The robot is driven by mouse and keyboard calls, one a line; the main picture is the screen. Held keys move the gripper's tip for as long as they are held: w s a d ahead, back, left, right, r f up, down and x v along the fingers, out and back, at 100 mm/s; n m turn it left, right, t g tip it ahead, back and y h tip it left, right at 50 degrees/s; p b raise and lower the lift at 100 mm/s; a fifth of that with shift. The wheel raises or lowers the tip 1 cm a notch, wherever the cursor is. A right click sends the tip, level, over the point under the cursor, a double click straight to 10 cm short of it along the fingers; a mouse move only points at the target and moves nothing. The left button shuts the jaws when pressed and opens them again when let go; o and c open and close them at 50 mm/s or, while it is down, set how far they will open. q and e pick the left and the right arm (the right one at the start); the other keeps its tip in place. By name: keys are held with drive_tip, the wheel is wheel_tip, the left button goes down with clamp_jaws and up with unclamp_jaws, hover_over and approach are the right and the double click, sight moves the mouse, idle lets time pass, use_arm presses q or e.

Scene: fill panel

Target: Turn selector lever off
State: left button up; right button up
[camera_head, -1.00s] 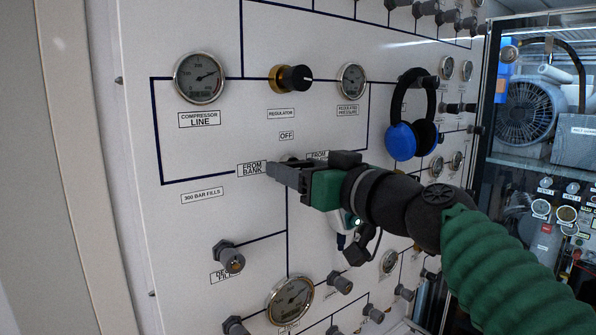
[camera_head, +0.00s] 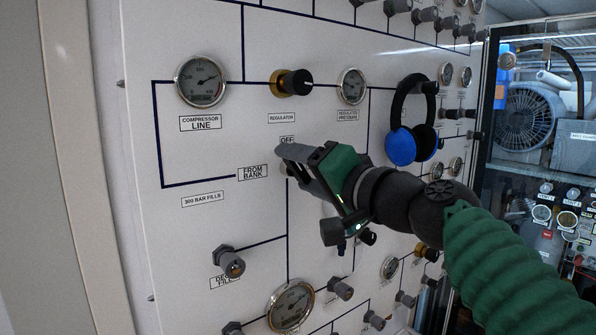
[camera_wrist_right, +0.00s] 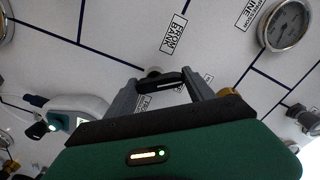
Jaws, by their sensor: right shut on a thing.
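The selector lever (camera_wrist_right: 168,83) is black with a white line and shows between my fingers in the right wrist view. In the head view my gripper hides most of it. My right gripper (camera_head: 294,160) is shut on the lever at the panel, with its fingers tilted up and left. The OFF label (camera_head: 287,140) is just above the fingertips, partly covered. The FROM BANK label (camera_head: 252,172) is to the left of them. Another FROM label (camera_wrist_right: 145,102) is partly hidden behind the fingers. I cannot tell exactly where the lever points. My left gripper is out of view.
The regulator knob (camera_head: 292,83) is above, between the compressor line gauge (camera_head: 201,82) and the regulated pressure gauge (camera_head: 351,86). Blue ear defenders (camera_head: 402,146) hang to the right. A valve knob (camera_head: 230,262) and a larger gauge (camera_head: 291,305) are below.

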drive_tip(key=m, duration=0.5)
drive_tip(key=shift+w+d+p, duration=0.2)
drive_tip(key=shift+d+p, duration=0.05)
drive_tip(key=shift+p, duration=0.1)
drive_tip(key=shift+m, duration=1.1)
drive_tip(key=shift+f, duration=0.15)
drive_tip(key=o, duration=1.1)
drive_tip(key=shift+o, duration=1.3)
drive_tip(key=shift+d, duration=0.3)
drive_tip(key=shift+s, duration=0.1)
